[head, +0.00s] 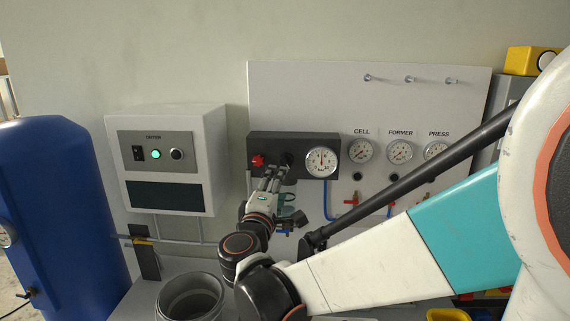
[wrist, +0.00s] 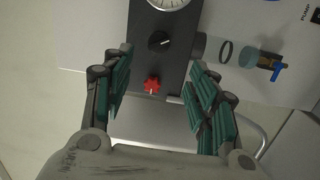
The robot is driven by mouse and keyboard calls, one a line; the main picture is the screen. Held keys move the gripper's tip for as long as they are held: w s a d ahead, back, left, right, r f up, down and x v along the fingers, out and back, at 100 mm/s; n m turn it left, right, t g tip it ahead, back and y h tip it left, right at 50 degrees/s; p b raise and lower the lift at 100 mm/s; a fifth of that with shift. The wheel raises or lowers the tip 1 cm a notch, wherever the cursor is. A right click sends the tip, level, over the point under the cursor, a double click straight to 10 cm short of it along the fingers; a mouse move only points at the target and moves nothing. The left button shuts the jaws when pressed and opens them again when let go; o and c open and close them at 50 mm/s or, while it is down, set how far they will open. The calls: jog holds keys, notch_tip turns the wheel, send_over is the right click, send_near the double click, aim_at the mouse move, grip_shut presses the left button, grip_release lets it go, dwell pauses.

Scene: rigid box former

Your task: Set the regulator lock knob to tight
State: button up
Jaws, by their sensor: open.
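A dark regulator block (head: 268,145) is mounted on a pale panel, with a red star-shaped knob (head: 258,161) at its left, a black knob (head: 288,158) in the middle and a round gauge (head: 321,161) at its right. In the wrist view the block is turned, with the black knob (wrist: 161,40) above the red knob (wrist: 152,85). The black knob carries a pale pointer mark tilted toward the upper right. Which of them is the lock knob I cannot tell from labels. My gripper (wrist: 160,68) is open and empty, its fingers on either side of the block. The head view shows my gripper (head: 273,174) just below the knobs.
A white dryer box (head: 165,160) with a lit green button is left of the panel. Smaller gauges (head: 400,151) with red-handled valves and blue hoses are to the right. A blue tank (head: 60,210) stands at far left, and a grey bucket (head: 190,295) below.

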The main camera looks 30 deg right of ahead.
jog(key=shift+s, duration=0.1)
jog(key=shift+c, duration=0.6)
jog(key=n+y+p, duration=0.2)
jog(key=n+p, duration=0.6)
jog(key=n, duration=1.2)
send_near(258, 162)
jog(key=shift+t, duration=0.4)
jog(key=x, duration=0.8)
jog(key=shift+w+d+f, duration=0.25)
jog(key=shift+w+d, duration=0.05)
jog(key=c, duration=1.1)
